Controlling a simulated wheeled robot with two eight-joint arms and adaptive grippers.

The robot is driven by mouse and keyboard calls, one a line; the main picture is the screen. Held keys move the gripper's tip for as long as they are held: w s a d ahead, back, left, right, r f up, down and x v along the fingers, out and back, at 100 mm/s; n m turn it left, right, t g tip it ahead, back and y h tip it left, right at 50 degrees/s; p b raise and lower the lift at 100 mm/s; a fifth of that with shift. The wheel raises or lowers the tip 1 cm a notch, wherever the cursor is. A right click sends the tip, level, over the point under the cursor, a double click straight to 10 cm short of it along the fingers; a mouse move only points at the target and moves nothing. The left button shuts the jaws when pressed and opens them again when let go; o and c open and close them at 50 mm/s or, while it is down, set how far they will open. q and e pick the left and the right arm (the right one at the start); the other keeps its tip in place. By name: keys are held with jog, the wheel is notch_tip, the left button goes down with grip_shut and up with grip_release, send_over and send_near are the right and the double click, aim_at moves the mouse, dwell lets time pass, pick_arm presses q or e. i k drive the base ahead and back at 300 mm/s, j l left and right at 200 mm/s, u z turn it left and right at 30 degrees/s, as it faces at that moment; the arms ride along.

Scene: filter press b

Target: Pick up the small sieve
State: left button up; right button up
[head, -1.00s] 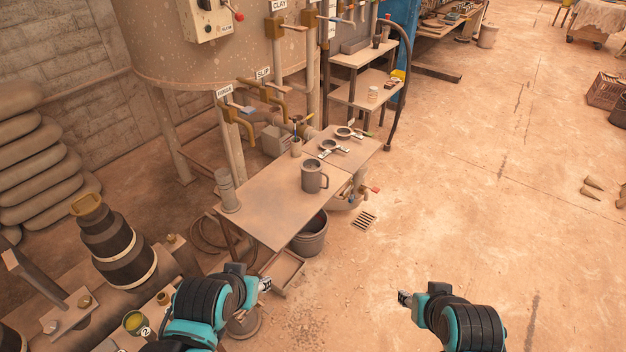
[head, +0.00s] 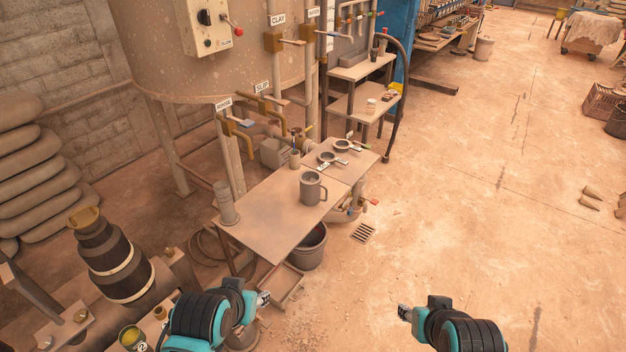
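Two round sieve-like pieces with pale handles or tags lie at the far right end of the low table (head: 262,222). The nearer one (head: 327,157) and the farther one (head: 343,145) look close in size, and I cannot tell surely which is the small sieve. My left gripper (head: 264,298) is in front of the table at the lower middle, well apart from both. My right gripper (head: 404,312) is over the open floor to the right, also far from them. Both grippers are too small in view to show whether their fingers are open. I see nothing held.
A grey mug (head: 313,188) stands mid-table, with a grey cylinder (head: 227,203) at the left edge and a small cup (head: 295,160) at the back. Pipes and valves (head: 228,122) rise behind. A bucket (head: 311,248) stands beneath.

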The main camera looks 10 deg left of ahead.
aim_at(310, 177)
jog(key=i+l+u, duration=0.4)
jog(key=i, duration=0.35)
jog(key=i+l+u, duration=0.4)
jog(key=i+l, duration=0.25)
jog(key=l, duration=0.2)
